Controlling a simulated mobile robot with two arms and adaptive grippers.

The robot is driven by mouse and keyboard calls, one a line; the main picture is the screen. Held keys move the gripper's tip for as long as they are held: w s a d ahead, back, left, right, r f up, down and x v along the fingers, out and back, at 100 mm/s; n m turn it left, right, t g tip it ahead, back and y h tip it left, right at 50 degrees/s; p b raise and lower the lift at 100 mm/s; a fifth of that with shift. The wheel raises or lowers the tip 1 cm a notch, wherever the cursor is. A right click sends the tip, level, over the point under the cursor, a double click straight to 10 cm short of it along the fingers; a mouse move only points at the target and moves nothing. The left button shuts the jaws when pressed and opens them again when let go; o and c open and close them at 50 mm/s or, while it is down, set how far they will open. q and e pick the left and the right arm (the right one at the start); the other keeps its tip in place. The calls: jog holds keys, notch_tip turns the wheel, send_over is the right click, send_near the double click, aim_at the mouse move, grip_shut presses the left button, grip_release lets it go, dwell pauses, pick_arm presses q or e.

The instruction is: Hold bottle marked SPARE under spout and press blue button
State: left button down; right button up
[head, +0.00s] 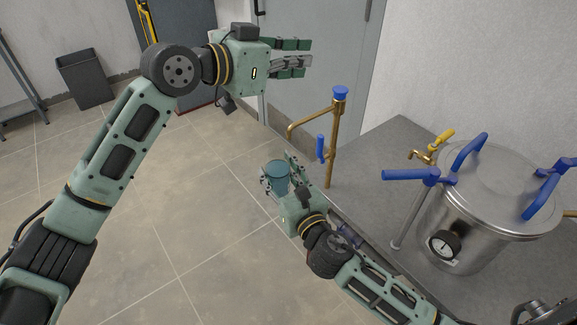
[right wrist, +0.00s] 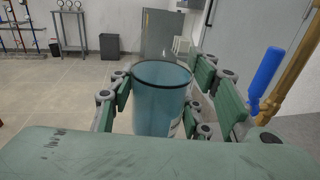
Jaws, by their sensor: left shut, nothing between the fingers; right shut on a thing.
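A translucent blue open-topped bottle (head: 276,177) is in my right gripper (head: 279,177). It also shows upright between the green finger pads in the right wrist view (right wrist: 160,100). A label is partly visible at its right side, but I cannot read it. A brass spout pipe (head: 333,135) stands at the bench edge, its bent end above the bottle in the head view. I cannot tell whether they line up in depth. A blue button-like cap (head: 340,92) tops the pipe. My left gripper (head: 305,56) is shut and empty, up and left of this cap.
A blue lever (head: 320,147) hangs beside the pipe. A steel vessel (head: 480,205) with blue handles and a gauge stands on the grey bench (head: 385,155). A dark bin (head: 84,78) stands far left.

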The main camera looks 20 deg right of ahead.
jog(key=s+a, duration=0.2)
jog(key=a, duration=0.4)
jog(key=shift+s+a, duration=0.15)
jog(key=shift+a, duration=0.05)
dwell(0.4)
